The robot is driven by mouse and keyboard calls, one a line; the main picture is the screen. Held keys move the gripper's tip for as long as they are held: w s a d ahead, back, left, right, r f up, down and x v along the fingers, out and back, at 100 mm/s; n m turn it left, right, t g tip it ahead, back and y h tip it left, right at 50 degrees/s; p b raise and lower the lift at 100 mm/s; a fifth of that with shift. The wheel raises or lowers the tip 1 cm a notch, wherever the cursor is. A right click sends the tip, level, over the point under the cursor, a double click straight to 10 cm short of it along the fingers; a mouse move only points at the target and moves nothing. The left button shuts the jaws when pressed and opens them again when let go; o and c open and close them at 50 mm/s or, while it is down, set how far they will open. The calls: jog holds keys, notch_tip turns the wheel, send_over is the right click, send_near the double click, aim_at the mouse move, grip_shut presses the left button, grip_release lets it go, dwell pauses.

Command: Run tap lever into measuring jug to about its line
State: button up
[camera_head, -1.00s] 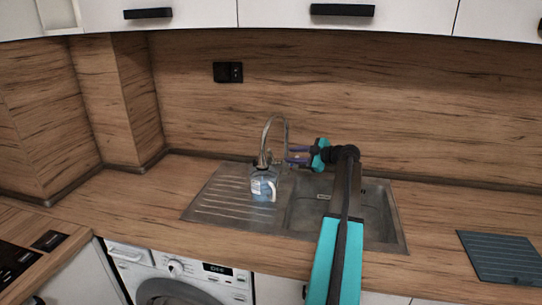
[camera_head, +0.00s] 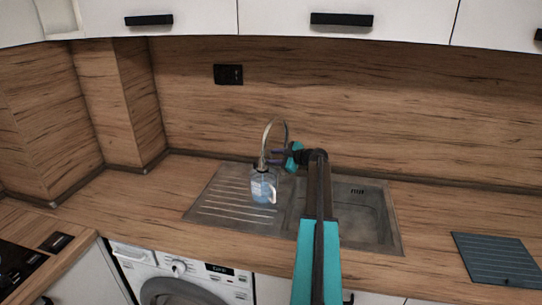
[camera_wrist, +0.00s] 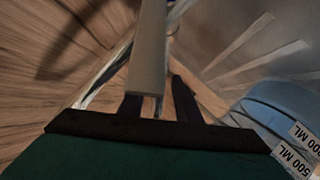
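The measuring jug (camera_head: 260,190) stands upright under the tap spout, on the draining side of the sink beside the basin. It looks clear and bluish with a pale handle on its right; its line and water level are too small to read. In the wrist view its blue wall and "500 ML" labels (camera_wrist: 292,150) show at right. The curved metal tap (camera_head: 283,128) rises behind the jug. My gripper (camera_head: 273,157) is beside the tap's base, its two fingers apart. In the wrist view a grey bar, perhaps the tap lever (camera_wrist: 147,60), crosses in front of the fingers; contact is unclear.
The sink basin (camera_head: 345,215) is empty, and the ribbed drainer (camera_head: 222,203) is clear. A dark ribbed board (camera_head: 497,260) lies on the counter at right. A wall socket (camera_head: 228,74) and upper cabinets (camera_head: 290,14) are above.

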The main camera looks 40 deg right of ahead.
jog(key=shift+w, duration=0.15)
grip_shut()
